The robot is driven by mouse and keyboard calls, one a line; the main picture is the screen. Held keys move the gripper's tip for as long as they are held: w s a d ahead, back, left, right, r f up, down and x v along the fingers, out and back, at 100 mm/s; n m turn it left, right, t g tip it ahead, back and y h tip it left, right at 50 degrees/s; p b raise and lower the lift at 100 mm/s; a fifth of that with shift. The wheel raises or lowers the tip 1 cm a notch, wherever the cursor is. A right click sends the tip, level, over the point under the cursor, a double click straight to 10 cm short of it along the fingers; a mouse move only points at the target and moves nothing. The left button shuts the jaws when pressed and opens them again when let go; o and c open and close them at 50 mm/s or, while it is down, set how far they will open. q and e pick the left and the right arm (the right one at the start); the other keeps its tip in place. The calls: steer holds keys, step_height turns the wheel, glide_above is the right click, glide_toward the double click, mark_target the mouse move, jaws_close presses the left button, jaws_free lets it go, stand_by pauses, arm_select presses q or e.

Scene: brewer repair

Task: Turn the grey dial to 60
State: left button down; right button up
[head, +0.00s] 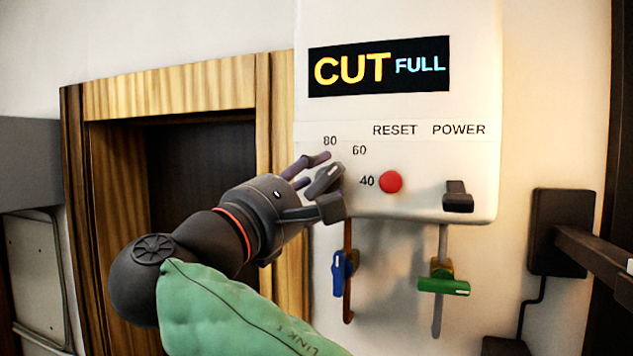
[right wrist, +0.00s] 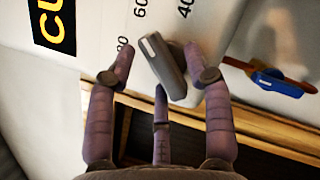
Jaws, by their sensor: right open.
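The grey dial (head: 325,180) is on the lower left of the white brewer panel, beside the printed numbers 80 (head: 330,141), 60 (head: 359,150) and 40 (head: 367,181). In the right wrist view the dial (right wrist: 165,66) shows a white mark on its upper-left end, pointing roughly between 80 and 60; the exact reading is unclear. My right gripper (head: 316,178) is open, its fingers spread around the dial. In the wrist view one finger is left of the dial, one right and one below. The right finger looks very near the dial; contact cannot be told. My left gripper is out of view.
A red reset button (head: 390,182) sits right of the dial, with a black power switch (head: 458,196) farther right. Below the panel are a blue-handled valve (head: 344,268) and a green-handled valve (head: 443,286). A wooden frame (head: 275,100) stands close on the left.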

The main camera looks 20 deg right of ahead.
steer(key=v, duration=1.2)
steer(key=shift+w, duration=0.1)
